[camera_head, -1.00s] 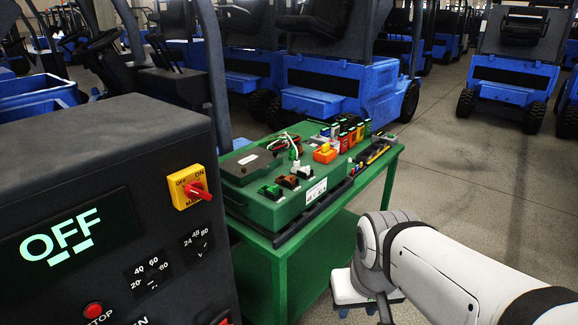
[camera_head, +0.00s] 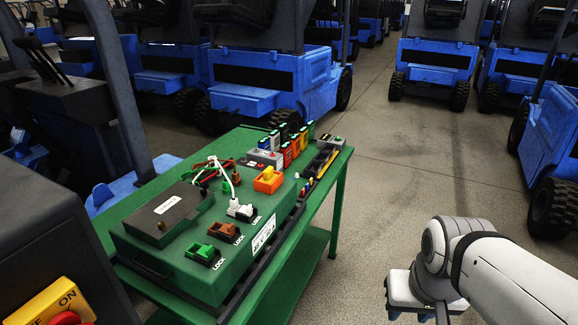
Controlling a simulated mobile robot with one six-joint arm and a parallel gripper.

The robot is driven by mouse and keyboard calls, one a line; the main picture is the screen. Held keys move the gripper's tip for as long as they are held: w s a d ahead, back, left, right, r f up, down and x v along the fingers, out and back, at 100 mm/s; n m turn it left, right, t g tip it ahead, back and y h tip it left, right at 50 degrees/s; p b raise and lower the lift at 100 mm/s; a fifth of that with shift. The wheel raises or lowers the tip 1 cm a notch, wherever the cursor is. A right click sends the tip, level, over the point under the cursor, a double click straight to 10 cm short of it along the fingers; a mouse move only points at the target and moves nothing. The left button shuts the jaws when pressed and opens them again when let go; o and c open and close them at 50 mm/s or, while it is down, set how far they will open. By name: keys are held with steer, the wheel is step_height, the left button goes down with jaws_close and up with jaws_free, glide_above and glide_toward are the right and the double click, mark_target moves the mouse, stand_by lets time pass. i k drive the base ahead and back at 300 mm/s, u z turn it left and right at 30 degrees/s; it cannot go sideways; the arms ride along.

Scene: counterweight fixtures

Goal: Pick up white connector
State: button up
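The white connector (camera_head: 241,210) sits on the green box (camera_head: 215,270) on the green table, with a white cable rising from it. An orange connector (camera_head: 268,180) stands behind it to the right. A brown connector (camera_head: 225,231) and a green connector (camera_head: 203,252) are in front of it to the left. My white arm shows at the lower right, well apart from the table. My gripper's fingers are not visible.
A dark lidded case (camera_head: 168,212) is on the box's left part. Several coloured blocks (camera_head: 288,150) stand at the table's far end. A dark cabinet with a yellow switch plate (camera_head: 52,305) fills the lower left. Floor right of the table is clear; blue forklifts (camera_head: 240,85) stand behind.

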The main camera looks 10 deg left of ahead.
mark_target(234, 207)
steer(key=z, duration=0.05)
steer(key=i, duration=1.3)
steer(key=u, duration=0.75)
